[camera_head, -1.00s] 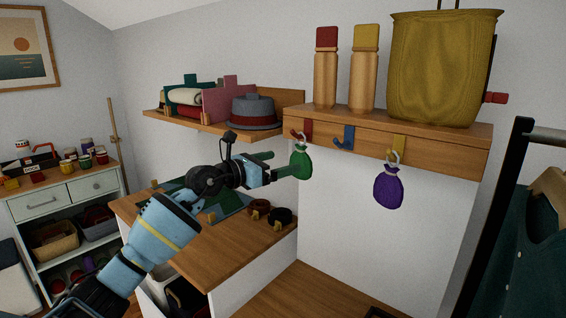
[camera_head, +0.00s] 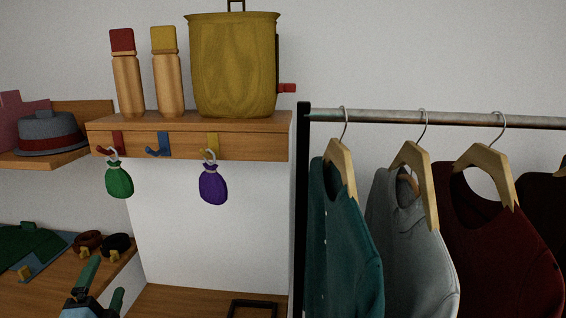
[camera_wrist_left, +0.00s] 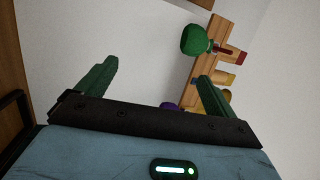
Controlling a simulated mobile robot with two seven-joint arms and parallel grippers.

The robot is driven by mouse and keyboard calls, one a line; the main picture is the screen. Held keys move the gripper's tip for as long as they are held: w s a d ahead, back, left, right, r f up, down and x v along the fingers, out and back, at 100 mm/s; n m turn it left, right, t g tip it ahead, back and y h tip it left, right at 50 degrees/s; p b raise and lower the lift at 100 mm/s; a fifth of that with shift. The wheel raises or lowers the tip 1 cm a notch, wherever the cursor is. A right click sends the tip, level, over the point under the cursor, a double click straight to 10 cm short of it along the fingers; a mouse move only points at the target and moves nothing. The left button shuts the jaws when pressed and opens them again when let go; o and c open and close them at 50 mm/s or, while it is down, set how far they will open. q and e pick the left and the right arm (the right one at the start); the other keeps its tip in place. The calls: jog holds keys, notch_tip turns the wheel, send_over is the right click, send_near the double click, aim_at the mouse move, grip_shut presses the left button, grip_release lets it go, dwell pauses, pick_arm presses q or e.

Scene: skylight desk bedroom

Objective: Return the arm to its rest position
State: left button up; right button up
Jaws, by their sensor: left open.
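My left gripper (camera_head: 101,288) is at the lower left of the head view, below the hook shelf. Its two green fingers stand apart with nothing between them, as the left wrist view (camera_wrist_left: 155,88) also shows. A green pouch (camera_head: 119,180) hangs from the red hook, above and apart from the gripper. A purple pouch (camera_head: 213,184) hangs from the yellow hook (camera_head: 212,146). The blue hook (camera_head: 158,146) between them is empty. In the left wrist view the green pouch (camera_wrist_left: 195,40) is beyond the fingers. My right gripper is not in view.
A clothes rack with several garments (camera_head: 345,250) stands at the right. A wooden desk (camera_head: 55,296) with small rings lies at lower left. The wall below the hooks is clear.

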pick_arm(q)
jog(key=s+d+f+n+g+y, duration=0.2)
jog(key=s+f+n+g, duration=0.8)
jog(key=s+f, duration=0.6)
jog(key=s+d+f+n+g+h, duration=0.25)
jog(key=s+d+f+g, duration=0.2)
jog(key=s, duration=0.45)
jog(key=s+d+f+n+g+h, duration=0.1)
jog(key=s+d+f+g+h, duration=0.25)
jog(key=s+d, duration=0.45)
jog(key=w+f+t+h, duration=0.1)
jog(key=w+f+t, duration=0.3)
jog(key=f, duration=0.6)
jog(key=shift+d+f+t, duration=0.3)
jog(key=shift+f+t, duration=0.1)
jog(key=shift+t, duration=1)
jog(key=shift+w+m, duration=0.1)
jog(key=shift+m, duration=0.15)
